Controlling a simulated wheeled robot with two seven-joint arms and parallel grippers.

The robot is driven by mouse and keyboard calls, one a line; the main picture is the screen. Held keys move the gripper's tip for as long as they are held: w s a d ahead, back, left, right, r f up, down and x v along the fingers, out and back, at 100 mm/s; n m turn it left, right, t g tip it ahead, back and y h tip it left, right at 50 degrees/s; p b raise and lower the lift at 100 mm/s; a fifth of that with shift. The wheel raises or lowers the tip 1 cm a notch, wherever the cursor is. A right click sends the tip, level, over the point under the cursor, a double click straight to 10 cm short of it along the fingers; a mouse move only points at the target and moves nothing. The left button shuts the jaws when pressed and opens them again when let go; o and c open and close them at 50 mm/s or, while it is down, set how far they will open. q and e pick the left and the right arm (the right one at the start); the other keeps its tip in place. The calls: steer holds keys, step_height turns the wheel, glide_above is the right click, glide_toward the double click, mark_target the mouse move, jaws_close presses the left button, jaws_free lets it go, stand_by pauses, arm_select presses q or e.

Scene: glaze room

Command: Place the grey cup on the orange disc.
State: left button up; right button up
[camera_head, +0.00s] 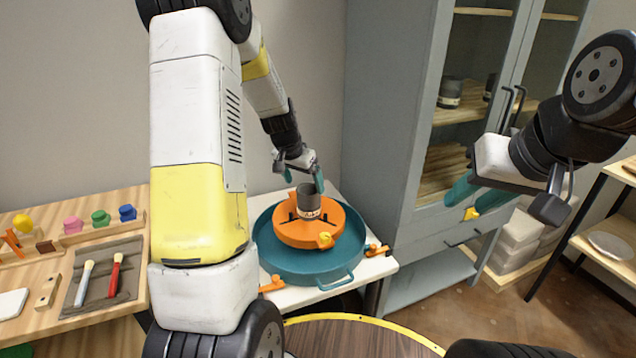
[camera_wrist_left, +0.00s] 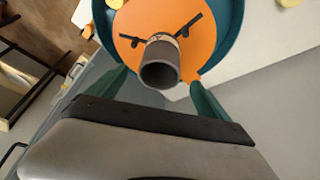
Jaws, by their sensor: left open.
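The grey cup (camera_head: 308,196) stands upright on the orange disc (camera_head: 338,219), near its middle, between dark marks. The disc lies in a round teal tray (camera_head: 265,235). My left gripper (camera_head: 301,180) is open, just above and behind the cup, apart from it as far as I can tell. In the left wrist view, the cup (camera_wrist_left: 159,66) shows between the two spread teal fingers (camera_wrist_left: 159,80), with the orange disc (camera_wrist_left: 200,52) behind it. My right gripper (camera_head: 466,203) is out to the right in front of the cabinet, fingers apart and empty.
The teal tray sits on a white table (camera_head: 378,268). A grey glass-door cabinet (camera_head: 385,110) stands close on the right. A wooden bench (camera_head: 100,330) with brushes and coloured stamps is on the left. A round wooden top (camera_head: 350,338) is in front.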

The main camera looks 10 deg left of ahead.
arm_select(q)
steer(key=shift+v, duration=0.9)
steer(key=s+d+r+n+t, duration=0.1)
steer(key=s+d+r, duration=0.1)
steer(key=s+r, duration=0.75)
steer(key=s+d+r+n, duration=0.1)
steer(key=s+d+r, duration=0.2)
steer(key=s+r, duration=0.6)
steer(key=s+n, duration=0.1)
steer(key=s, duration=1)
steer(key=shift+s+d+t+h, duration=0.2)
steer(key=shift+d+t+h, duration=0.2)
